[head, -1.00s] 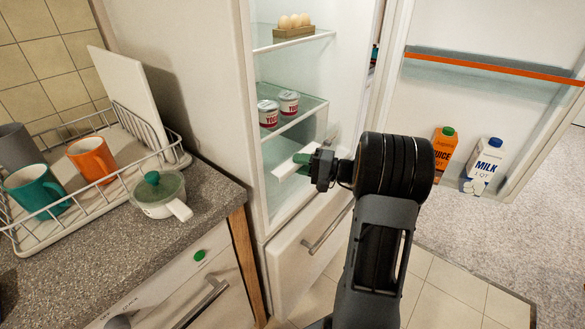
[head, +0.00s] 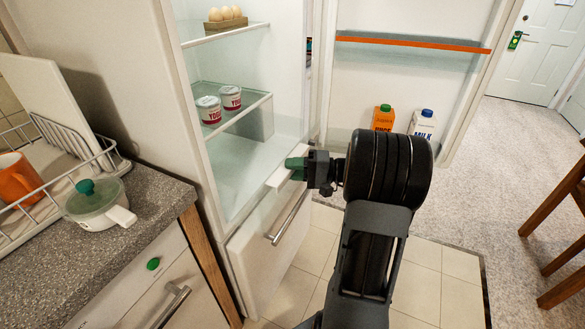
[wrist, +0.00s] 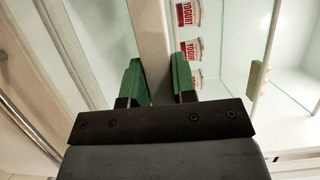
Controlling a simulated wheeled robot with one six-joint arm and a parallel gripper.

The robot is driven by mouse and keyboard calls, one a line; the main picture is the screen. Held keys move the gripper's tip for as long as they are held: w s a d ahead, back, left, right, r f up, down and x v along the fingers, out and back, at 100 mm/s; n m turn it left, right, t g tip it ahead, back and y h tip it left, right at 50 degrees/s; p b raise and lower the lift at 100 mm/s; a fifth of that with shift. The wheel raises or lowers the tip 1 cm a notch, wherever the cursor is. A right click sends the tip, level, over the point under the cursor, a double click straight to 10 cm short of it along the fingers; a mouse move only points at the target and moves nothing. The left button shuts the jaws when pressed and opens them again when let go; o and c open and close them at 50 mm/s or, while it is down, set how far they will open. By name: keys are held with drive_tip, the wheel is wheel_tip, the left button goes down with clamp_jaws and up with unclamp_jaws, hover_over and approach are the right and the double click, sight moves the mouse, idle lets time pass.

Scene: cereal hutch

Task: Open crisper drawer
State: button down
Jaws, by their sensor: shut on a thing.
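The crisper drawer is a clear bin low in the open fridge (head: 177,80), with a white bar (head: 274,181) along its front. The bar stands out past the fridge's left front edge, so the drawer looks at least partly open. My gripper (head: 296,168) has green fingertips and is shut on this bar. In the wrist view the two green fingers of my gripper (wrist: 160,82) stand on either side of the white bar (wrist: 152,35). The drawer's clear walls are hard to make out.
Yogurt cups (head: 231,97) stand on a glass shelf above, with eggs (head: 225,14) higher up. Below is a closed drawer with a metal handle (head: 288,217). The open fridge door holds juice (head: 383,118) and milk (head: 423,125). A counter (head: 120,235) stands left; the tiled floor in front is clear.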

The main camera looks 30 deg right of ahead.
drive_tip(key=shift+a+f, duration=0.1)
drive_tip(key=shift+f, duration=0.25)
drive_tip(key=c, duration=1.2)
unclamp_jaws()
drive_tip(key=shift+o, duration=1)
drive_tip(key=shift+r, duration=0.15)
drive_tip(key=p+v, duration=0.1)
drive_tip(key=v, duration=1.3)
drive_tip(key=shift+w, duration=0.15)
